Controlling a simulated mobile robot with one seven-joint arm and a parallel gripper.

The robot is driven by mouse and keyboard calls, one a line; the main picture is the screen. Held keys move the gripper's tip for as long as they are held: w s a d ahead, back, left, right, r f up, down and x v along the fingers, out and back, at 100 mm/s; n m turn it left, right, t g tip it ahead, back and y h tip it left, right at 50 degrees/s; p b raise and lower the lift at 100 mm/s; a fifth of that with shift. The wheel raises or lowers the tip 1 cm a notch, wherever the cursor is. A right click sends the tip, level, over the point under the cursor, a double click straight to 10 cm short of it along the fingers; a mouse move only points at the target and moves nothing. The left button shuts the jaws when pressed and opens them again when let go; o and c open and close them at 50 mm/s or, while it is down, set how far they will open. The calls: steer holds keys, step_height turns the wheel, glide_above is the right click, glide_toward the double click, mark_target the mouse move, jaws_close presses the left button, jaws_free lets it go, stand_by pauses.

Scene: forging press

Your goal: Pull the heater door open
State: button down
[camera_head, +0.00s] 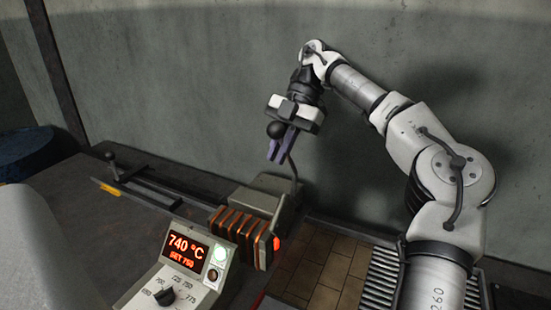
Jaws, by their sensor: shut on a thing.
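The heater (240,232) is a blocky unit with orange-glowing bands, low in the middle of the view. A grey door panel (284,214) stands at its right end, with an orange glow showing at its lower edge. A thin bent handle rod (294,170) rises from near the panel toward a dark ball knob (276,130). My gripper (279,152) points down above the heater, its purple-grey fingers shut on the handle close below the knob. The fingers hide part of the rod, so the exact contact is hard to see. How far the door is open is unclear.
A control panel (188,262) in front reads 740 °C, set 750, with a dial and a lit green lamp. A dark slide rail with a knobbed lever (112,165) lies on the bench at left. A slatted rack (380,280) and tiled surface lie right of the heater.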

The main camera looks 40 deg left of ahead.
steer(key=shift+w+a+r, duration=0.15)
steer(key=shift+w+r, duration=0.05)
steer(key=shift+w, duration=0.2)
steer(key=c, duration=1.5)
jaws_free()
steer(key=shift+s+f, duration=0.1)
